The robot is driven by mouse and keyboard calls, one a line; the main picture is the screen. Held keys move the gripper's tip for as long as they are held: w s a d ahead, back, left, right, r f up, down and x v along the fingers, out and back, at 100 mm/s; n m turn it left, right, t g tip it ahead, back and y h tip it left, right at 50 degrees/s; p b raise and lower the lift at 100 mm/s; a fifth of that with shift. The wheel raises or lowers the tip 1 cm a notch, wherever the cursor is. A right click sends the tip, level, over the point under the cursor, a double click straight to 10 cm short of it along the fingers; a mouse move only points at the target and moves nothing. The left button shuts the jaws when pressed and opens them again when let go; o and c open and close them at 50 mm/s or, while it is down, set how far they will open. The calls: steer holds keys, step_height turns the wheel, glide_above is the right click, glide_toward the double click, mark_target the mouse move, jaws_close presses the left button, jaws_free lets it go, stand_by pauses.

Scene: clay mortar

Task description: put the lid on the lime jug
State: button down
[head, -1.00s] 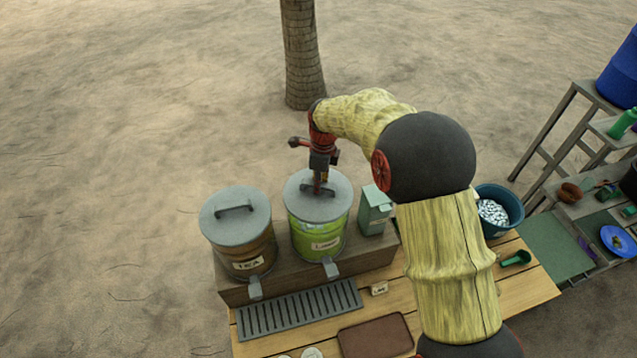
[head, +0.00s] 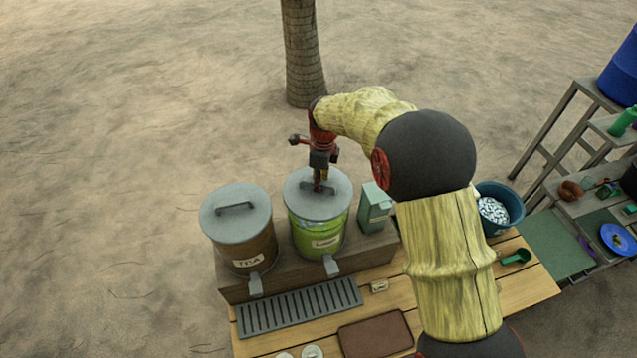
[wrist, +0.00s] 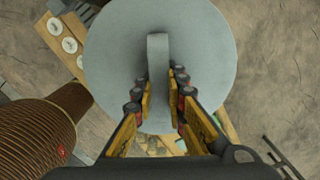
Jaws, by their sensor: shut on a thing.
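The lime jug (head: 319,240) is a green jug with a pale label and a grey spout, standing on a wooden riser. Its round grey lid (head: 318,206) sits over the jug's mouth and looks level; I cannot tell whether it is fully seated. My gripper (head: 317,188) points down from above and is shut on the lid's handle. In the wrist view the lid (wrist: 115,60) fills the upper middle, and the upright handle (wrist: 158,62) stands between the fingers of my gripper (wrist: 160,85). The lid hides the jug in that view.
A brown jug labelled tea (head: 240,240) with its own grey lid stands close on the left. A grey-green carton (head: 374,208) stands close on the right. A slotted grate (head: 300,308) and a brown tray (head: 375,334) lie in front. A teal bucket (head: 500,208) is further right.

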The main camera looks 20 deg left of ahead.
steer(key=shift+f, duration=0.35)
steer(key=c, duration=1.7)
jaws_free()
steer(key=shift+o, duration=1.4)
steer(key=shift+o, duration=0.9)
steer(key=shift+r+p, duration=1.55)
steer(key=shift+r, duration=1.95)
